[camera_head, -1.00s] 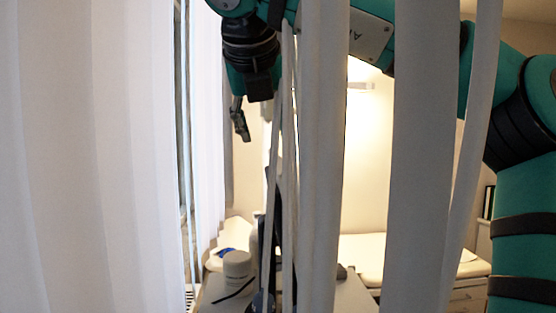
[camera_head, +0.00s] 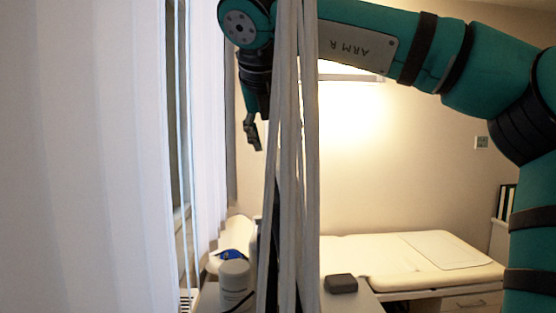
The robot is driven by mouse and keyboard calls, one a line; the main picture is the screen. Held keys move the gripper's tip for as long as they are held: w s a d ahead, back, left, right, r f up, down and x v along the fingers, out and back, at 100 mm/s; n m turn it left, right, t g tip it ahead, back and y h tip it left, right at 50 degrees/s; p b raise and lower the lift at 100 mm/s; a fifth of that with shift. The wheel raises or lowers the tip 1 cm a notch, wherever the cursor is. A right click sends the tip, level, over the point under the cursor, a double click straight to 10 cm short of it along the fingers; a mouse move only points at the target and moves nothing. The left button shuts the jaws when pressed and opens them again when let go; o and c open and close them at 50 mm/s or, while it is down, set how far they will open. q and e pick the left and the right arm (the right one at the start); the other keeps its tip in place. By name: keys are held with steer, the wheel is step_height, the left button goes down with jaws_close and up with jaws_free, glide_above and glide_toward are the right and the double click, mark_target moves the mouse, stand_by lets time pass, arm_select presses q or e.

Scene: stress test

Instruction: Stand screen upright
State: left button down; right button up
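I cannot clearly make out a screen. A narrow dark shape (camera_head: 276,200), mostly hidden behind hanging pale slats (camera_head: 310,190), rises from the desk; I cannot tell if it is the screen. My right arm, marked "ARM R", reaches in from the right across the top and passes behind the slats. My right gripper (camera_head: 253,133) hangs down just left of the slats, above the desk and apart from the things on it. Nothing shows in it, and its finger opening is too small to judge. My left gripper is out of view.
A small dark grey box (camera_head: 341,284) lies right of the slats. A cream couch (camera_head: 400,262) is behind. A pale curtain (camera_head: 80,160) fills the left.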

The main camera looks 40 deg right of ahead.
mark_target(278, 154)
steer(key=x, duration=0.4)
steer(key=shift+w+d, duration=0.1)
steer(key=shift+d, duration=0.15)
steer(key=p+x, duration=0.1)
steer(key=x, duration=0.2)
steer(key=shift+d, duration=0.2)
steer(key=shift+a, duration=0.1)
steer(key=shift+w, duration=0.1)
steer(key=shift+c, duration=1)
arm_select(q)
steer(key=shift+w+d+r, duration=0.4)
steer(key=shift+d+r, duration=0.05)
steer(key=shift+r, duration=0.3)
arm_select(e)
jaws_close()
